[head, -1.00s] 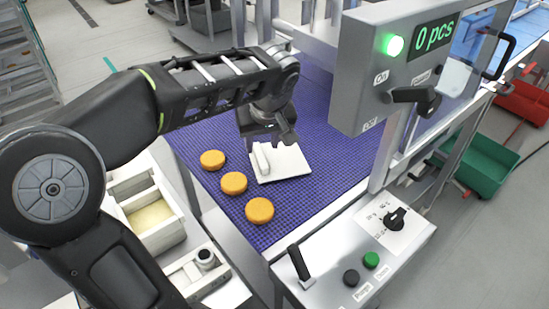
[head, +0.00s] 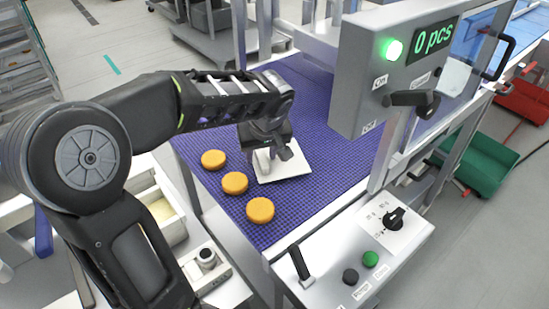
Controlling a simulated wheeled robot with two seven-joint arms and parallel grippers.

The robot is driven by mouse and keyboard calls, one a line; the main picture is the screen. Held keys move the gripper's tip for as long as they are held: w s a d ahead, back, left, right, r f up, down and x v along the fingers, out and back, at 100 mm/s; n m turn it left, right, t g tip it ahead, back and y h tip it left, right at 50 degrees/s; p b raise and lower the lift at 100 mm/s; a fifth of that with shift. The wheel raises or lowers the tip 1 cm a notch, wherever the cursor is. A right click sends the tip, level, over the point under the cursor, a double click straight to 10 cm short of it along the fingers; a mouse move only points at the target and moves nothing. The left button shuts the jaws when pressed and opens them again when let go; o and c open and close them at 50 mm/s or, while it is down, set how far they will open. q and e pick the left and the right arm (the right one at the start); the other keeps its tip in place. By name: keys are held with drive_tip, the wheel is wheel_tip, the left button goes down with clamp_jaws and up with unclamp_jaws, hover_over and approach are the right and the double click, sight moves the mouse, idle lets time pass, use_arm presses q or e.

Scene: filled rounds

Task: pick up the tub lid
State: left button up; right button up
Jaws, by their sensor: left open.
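The tub lid (head: 297,165) is a white square plate with a raised bar-shaped handle (head: 263,160) along its left side. It lies flat on the blue belt (head: 310,201). My left gripper (head: 266,157) is open, pointing down at the lid's handle side, with its fingers around or very near the handle. I cannot tell whether they touch it. The gripper and wrist hide the lid's back left part. My right gripper is not in view.
Several orange rounds (head: 235,183) lie on the belt left of and in front of the lid. A grey machine box (head: 385,70) with a display overhangs on the right. A control panel (head: 352,248) stands in front. A white bin (head: 160,205) is at the left.

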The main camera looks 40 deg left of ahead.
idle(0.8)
use_arm(q)
drive_tip(key=shift+c, duration=0.3)
clamp_jaws()
